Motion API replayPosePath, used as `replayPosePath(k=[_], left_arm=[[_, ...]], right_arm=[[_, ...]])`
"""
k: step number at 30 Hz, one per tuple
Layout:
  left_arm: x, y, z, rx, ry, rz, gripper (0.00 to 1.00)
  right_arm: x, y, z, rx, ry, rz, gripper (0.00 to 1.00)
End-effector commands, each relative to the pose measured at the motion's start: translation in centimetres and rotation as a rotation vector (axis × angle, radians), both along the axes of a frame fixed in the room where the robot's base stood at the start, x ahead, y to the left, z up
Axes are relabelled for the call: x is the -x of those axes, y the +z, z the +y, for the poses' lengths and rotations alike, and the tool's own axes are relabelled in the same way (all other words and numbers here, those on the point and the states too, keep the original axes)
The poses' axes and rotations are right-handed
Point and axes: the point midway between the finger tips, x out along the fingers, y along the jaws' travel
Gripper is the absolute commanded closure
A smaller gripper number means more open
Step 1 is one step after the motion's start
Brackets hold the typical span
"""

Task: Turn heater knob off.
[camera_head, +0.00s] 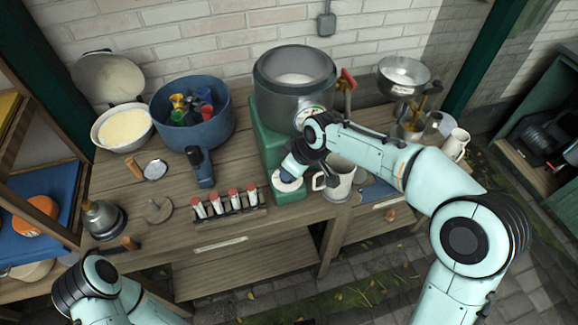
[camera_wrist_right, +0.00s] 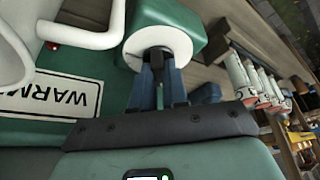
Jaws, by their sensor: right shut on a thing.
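The green heater (camera_head: 265,140) stands on the wooden bench and carries a large metal pot (camera_head: 295,72). Its knob, with a round white dial (camera_head: 287,185), is low on the front. My right gripper (camera_head: 293,163) is at the knob. In the right wrist view, the gripper (camera_wrist_right: 161,62) is shut on the dark grip in the middle of the white dial (camera_wrist_right: 182,42); the fingers partly hide that grip. A label reading "WARM" (camera_wrist_right: 50,98) and a small red light (camera_wrist_right: 52,45) show on the green heater. My left gripper is not in view.
A grey mug (camera_head: 338,180) stands close right of the knob. A rack of red-capped vials (camera_head: 225,203) is to the left. A blue pot (camera_head: 195,120) and a bowl (camera_head: 122,128) stand farther left. A funnel stand (camera_head: 404,75) is at the right.

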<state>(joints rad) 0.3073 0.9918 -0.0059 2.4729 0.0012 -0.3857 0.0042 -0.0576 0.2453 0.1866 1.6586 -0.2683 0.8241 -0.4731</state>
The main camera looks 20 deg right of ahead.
Motion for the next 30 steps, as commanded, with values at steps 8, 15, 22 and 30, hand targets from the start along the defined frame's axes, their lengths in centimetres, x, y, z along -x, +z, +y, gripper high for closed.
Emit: replayPosePath(k=[8,15,22,30], left_arm=[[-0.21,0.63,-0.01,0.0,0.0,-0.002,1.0],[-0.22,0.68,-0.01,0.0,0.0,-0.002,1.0],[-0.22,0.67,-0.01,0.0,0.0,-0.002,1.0],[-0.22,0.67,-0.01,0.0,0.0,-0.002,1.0]], right_arm=[[0.09,-0.24,-0.11,0.002,0.083,0.008,1.0],[0.09,-0.3,-0.1,0.003,0.1,0.008,1.0],[0.11,-0.32,-0.1,0.004,0.101,0.008,1.0],[0.06,-0.24,-0.09,0.003,0.098,0.005,0.61]])
